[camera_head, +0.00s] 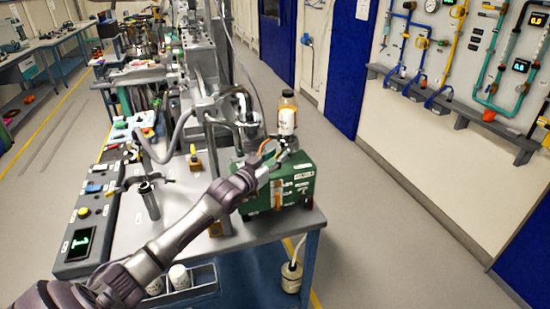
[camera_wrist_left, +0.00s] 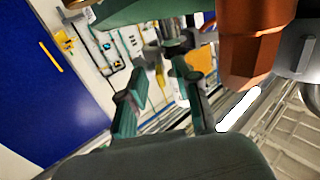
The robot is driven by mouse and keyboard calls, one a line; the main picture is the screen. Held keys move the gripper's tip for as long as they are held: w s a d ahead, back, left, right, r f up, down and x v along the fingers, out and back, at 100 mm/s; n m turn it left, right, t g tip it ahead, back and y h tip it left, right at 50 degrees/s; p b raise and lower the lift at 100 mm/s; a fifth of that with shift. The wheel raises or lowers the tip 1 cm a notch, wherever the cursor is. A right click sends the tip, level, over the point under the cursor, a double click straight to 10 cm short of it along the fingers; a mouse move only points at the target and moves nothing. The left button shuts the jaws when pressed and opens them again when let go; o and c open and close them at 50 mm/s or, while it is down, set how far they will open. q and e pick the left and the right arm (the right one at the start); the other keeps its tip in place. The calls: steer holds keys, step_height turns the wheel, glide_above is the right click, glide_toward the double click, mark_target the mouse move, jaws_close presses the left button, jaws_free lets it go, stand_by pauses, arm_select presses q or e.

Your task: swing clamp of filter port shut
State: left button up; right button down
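The filter port appears to be the metal fitting (camera_head: 247,125) at the end of the bench, beside a green unit (camera_head: 292,185). A small orange part (camera_head: 264,146), perhaps its clamp, shows next to it, partly hidden by my gripper. My left gripper (camera_head: 284,155) is at the top of the green unit, close to this part. In the left wrist view its two dark green fingers (camera_wrist_left: 163,97) stand apart with nothing clearly between them. A large orange-brown part (camera_wrist_left: 252,45) is close to the camera there. Whether the clamp is open or shut cannot be told. My right gripper is not in view.
The floor to the right is clear.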

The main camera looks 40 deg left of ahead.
arm_select(q)
steer(key=shift+s, duration=0.45)
steer(key=s, duration=1.1)
steer(key=shift+a, duration=0.2)
